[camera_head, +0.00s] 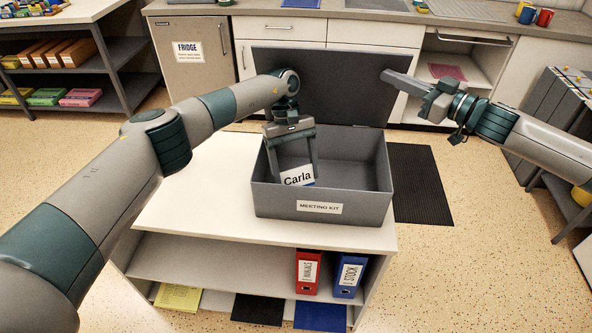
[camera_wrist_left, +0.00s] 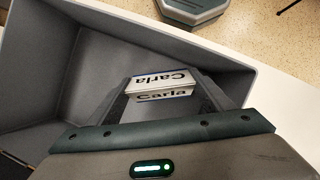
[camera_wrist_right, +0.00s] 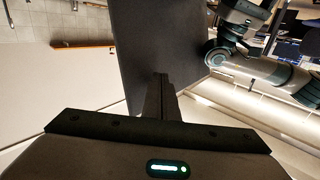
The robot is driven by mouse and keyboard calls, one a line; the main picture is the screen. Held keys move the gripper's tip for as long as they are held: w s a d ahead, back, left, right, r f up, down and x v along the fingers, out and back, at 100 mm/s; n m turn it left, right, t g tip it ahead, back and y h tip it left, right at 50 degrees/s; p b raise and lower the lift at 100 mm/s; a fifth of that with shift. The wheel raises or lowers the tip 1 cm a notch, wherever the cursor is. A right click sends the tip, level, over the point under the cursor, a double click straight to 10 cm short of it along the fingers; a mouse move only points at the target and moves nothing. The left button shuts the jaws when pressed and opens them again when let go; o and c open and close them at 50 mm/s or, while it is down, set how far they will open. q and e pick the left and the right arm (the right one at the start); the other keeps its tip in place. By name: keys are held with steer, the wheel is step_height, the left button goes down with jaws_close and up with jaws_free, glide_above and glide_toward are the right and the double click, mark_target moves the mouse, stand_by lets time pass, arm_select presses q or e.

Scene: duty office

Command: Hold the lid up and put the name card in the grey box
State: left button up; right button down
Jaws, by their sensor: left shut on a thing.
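The grey box (camera_head: 320,207), labelled "MEETING KIT", stands on a white-topped shelf unit. Its dark lid (camera_head: 335,85) is raised, close to upright, at the back. My left gripper (camera_head: 296,181) points down into the left part of the box and is shut on the white name card (camera_head: 298,176) reading "Carla". The card is also between the fingers in the left wrist view (camera_wrist_left: 163,85). My right gripper (camera_head: 388,76) has its fingers together at the lid's upper right edge. The lid (camera_wrist_right: 140,50) is close to these fingers in the right wrist view; contact is unclear.
The white top (camera_head: 185,205) is bare left of the box. Red (camera_head: 308,272) and blue (camera_head: 349,275) binders stand on the shelf below. A dark mat (camera_head: 420,185) lies on the floor to the right. A counter with cabinets and a fridge (camera_head: 192,65) runs behind.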

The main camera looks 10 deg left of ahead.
arm_select(q)
steer(key=shift+f, duration=1)
steer(key=o, duration=1.1)
steer(key=shift+r, duration=7.5)
steer(key=shift+s, duration=0.1)
steer(key=shift+s+a, duration=0.5)
steer(key=shift+s, duration=3.1)
steer(key=shift+s+a, duration=0.5)
steer(key=shift+s, duration=3.1)
steer(key=shift+s+a, duration=0.5)
steer(key=shift+s, duration=3.1)
